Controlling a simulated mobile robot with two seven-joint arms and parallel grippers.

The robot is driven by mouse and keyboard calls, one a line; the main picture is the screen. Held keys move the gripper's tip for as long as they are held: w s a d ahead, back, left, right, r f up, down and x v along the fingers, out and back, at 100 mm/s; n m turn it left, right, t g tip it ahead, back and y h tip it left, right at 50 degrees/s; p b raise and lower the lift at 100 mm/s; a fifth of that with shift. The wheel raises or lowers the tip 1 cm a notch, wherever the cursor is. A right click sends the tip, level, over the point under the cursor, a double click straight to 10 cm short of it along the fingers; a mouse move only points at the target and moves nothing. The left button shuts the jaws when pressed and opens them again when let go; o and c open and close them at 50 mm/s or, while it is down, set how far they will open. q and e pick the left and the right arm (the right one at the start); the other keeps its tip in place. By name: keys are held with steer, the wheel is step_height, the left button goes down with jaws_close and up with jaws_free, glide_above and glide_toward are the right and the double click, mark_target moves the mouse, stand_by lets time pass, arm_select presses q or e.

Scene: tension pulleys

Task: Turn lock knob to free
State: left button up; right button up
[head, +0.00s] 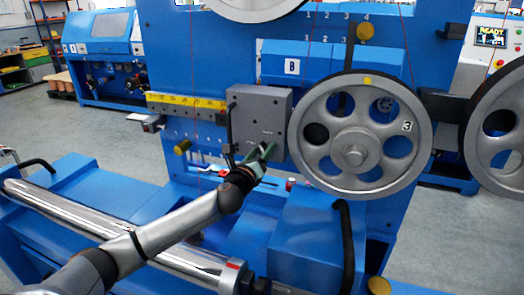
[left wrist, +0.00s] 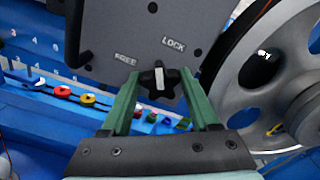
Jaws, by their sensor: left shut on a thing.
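The lock knob (left wrist: 158,84) is a black star-shaped knob with a white mark, on a grey plate with the words FREE at upper left and LOCK at upper right. The white mark stands nearly upright in the left wrist view, between the two words. My left gripper (left wrist: 160,78) has its green fingers on both sides of the knob and is shut on it. In the head view my left gripper (head: 265,153) is at the lower part of the grey box (head: 261,112), and the knob is hidden there. My right gripper is not in view.
A large grey pulley wheel (head: 354,158) marked 3 is close to the right of the box. Another wheel (head: 500,122) is farther right. A black handle (head: 231,125) runs down the box's left side. A long metal roller (head: 110,225) lies below my arm.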

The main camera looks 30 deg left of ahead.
arm_select(q)
steer(key=n, duration=0.6)
steer(key=shift+a+f, duration=0.15)
steer(key=n, duration=0.6)
steer(key=shift+f+p, duration=0.2)
steer(key=shift+p, duration=0.2)
steer(key=shift+n, duration=0.3)
steer(key=o, duration=1.4)
steer(key=shift+s, duration=0.15)
steer(key=v, duration=1.2)
steer(key=shift+s+b, duration=0.2)
steer(key=shift+b, duration=0.2)
steer(key=shift+s+f, duration=0.1)
